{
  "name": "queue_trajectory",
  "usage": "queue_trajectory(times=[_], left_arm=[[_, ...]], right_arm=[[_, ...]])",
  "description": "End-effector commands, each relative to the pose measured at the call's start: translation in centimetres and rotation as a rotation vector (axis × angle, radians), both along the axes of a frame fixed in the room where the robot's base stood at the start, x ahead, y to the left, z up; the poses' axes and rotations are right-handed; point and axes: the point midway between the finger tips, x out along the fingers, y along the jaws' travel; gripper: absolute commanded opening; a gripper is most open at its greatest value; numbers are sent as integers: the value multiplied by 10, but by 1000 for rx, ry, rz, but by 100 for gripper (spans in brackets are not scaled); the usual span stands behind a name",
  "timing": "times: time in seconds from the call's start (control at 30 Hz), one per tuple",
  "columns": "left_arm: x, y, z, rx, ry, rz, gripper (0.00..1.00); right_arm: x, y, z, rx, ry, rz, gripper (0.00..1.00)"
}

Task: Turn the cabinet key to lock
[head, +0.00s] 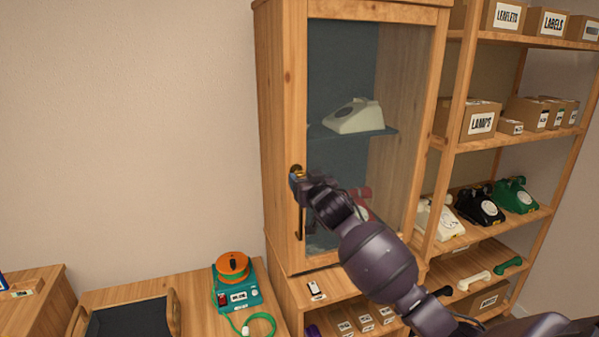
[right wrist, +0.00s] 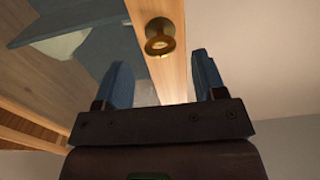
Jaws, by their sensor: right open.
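The wooden cabinet (head: 276,120) stands upright with its glass door (head: 340,60) shut. The brass key (head: 296,169) sits in the left frame of the door, above a dark vertical handle. My right gripper (head: 299,181) is at the key, covering part of that spot in the head view. Its blue fingers (right wrist: 163,80) are apart with nothing between them, and the key shows beyond the fingertips, roughly centred. My left gripper is not in view.
A cream phone (head: 356,117) sits on a shelf inside the cabinet. Open shelving (head: 455,90) with boxes and several phones stands to the right. A teal device with an orange spool (head: 233,265) and a dark tray (head: 128,320) are on the bench at lower left.

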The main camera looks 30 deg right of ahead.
Motion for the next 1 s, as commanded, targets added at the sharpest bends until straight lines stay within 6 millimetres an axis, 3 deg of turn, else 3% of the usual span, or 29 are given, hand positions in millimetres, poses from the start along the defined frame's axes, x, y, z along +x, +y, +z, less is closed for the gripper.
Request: queue_trajectory(times=[0.3, 0.77, 1.0], left_arm=[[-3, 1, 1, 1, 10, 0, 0], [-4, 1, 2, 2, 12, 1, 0], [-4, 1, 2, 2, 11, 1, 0]], right_arm=[[36, -8, 1, 0, 0, 0, 64], [45, -11, 0, 0, 0, 1, 64], [45, -10, 0, 0, 0, 1, 30]])
